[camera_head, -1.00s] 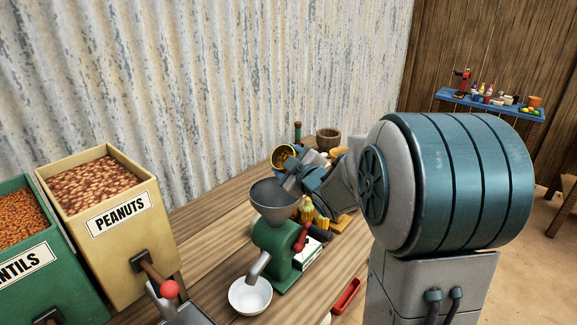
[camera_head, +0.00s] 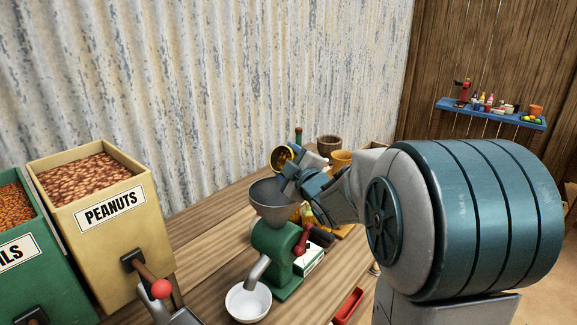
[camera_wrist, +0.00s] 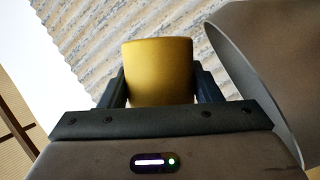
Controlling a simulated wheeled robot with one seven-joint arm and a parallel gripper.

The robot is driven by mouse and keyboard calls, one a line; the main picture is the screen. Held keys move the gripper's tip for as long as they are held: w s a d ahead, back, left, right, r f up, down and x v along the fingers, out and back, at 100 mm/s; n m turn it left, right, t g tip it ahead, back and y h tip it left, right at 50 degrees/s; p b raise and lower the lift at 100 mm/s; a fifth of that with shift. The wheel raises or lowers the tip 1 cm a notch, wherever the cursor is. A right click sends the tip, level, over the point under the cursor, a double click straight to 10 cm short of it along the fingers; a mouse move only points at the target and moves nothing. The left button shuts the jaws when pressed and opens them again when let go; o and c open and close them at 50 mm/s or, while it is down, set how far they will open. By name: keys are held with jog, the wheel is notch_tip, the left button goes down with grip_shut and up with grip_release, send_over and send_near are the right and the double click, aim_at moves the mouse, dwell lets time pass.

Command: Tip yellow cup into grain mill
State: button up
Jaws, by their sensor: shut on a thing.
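The yellow cup (camera_head: 283,157) is in my gripper (camera_head: 290,168), tilted with its mouth toward the camera and grainy yellow contents visible inside. It also shows in the wrist view (camera_wrist: 158,70), between the two dark fingers. The green grain mill (camera_head: 274,250) stands on the table with a grey funnel hopper (camera_head: 270,200) on top. The cup is above the hopper's back right rim in the head view. In the wrist view the hopper (camera_wrist: 265,70) is close at the right of the cup. I cannot tell whether anything is falling. A white bowl (camera_head: 248,303) sits under the mill's spout.
Peanut (camera_head: 100,215) and lentil (camera_head: 15,265) bins stand at the left. A red tray (camera_head: 348,305) lies at the front right of the mill. Behind my arm are a wooden bowl (camera_head: 328,145) and another yellow cup (camera_head: 341,158). Bare table (camera_head: 215,235) lies left of the mill.

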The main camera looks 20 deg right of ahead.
jog(key=shift+s+a+f+n+t+b, duration=0.15)
jog(key=shift+n+t+b, duration=0.15)
jog(key=shift+n+b, duration=0.55)
